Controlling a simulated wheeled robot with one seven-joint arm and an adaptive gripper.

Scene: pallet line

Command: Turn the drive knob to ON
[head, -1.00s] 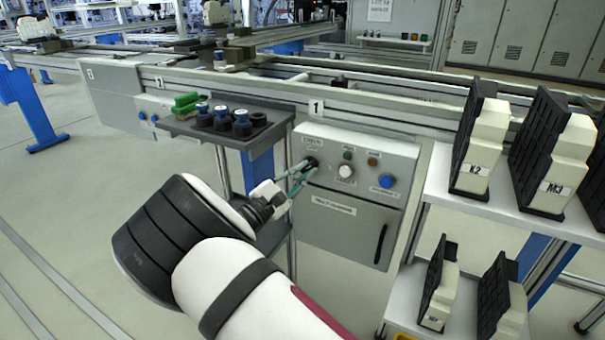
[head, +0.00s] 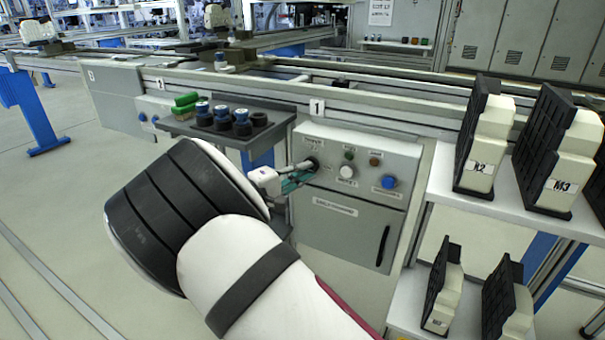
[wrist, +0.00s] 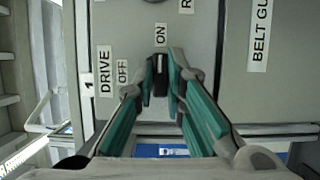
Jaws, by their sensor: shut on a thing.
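The drive knob (wrist: 159,76) is black with a pale mark. In the wrist view it stands between my fingertips, its mark pointing toward the ON label (wrist: 160,35). The OFF label (wrist: 122,72) and DRIVE label (wrist: 105,70) lie to its left. My gripper (wrist: 157,78) is shut on the knob, its green-padded fingers on either side. In the head view my gripper (head: 307,170) reaches the left of the grey control box (head: 330,142), and the knob is partly hidden by the fingers.
A shelf tray (head: 225,137) with dark cylinders and green blocks is to the left. A white rack (head: 480,206) with black-and-cream units stands at the right.

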